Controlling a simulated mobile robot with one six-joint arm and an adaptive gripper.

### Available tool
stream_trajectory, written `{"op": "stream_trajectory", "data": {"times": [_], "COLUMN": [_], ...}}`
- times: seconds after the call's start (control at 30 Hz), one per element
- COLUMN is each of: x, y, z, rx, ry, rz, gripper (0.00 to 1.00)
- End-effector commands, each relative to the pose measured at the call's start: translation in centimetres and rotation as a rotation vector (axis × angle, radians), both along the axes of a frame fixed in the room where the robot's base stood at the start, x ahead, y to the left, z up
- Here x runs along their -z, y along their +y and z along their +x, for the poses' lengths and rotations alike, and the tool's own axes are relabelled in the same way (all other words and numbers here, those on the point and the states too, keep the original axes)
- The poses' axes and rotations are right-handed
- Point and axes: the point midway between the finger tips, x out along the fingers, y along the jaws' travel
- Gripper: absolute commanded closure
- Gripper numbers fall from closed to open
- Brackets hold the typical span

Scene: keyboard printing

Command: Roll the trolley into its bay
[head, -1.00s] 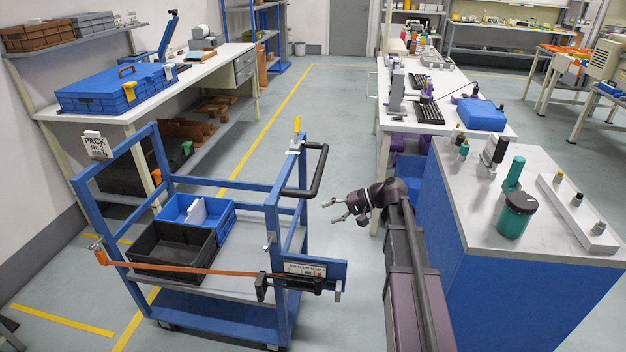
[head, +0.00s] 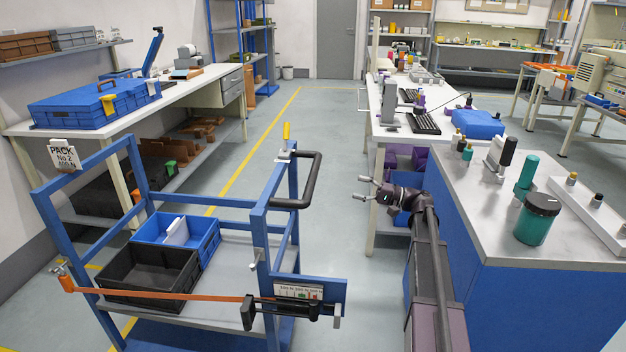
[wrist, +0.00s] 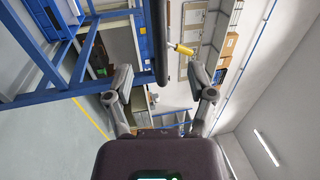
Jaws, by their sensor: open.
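The blue-framed trolley (head: 258,222) stands on the floor at the left centre of the head view. It has a black push handle (head: 310,180) on its right side and an upright yellow-topped pin (head: 286,131) beside it. My gripper (head: 362,190) is open and empty, to the right of the handle and apart from it in the head view. In the wrist view the open fingers (wrist: 163,85) have the black handle bar (wrist: 159,45) and the yellow grip (wrist: 183,49) beyond and between them. Whether the bar is within reach of the fingertips I cannot tell.
The trolley carries a black crate (head: 150,277) and a blue crate (head: 200,238); an orange strap (head: 165,294) crosses its near side. Yellow floor lines (head: 262,135) run behind. A blue-sided cabinet (head: 540,300) stands close on the right. A white bench (head: 60,128) lines the left wall.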

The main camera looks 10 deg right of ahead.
Motion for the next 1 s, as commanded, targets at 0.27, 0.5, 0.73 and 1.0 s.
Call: {"op": "stream_trajectory", "data": {"times": [0.27, 0.5, 0.73, 1.0], "x": [-0.1, -0.5, -1.1, -1.9], "y": [1.1, 2.9, 5.9, 9.8], "z": [0.2, 0.8, 1.7, 3.0], "rx": [-0.009, -0.013, -0.013, -0.014], "ry": [0.001, 0.001, 0.001, 0.001], "rz": [-0.002, -0.002, -0.002, -0.002], "gripper": [0.29, 0.29, 0.29, 0.29]}}
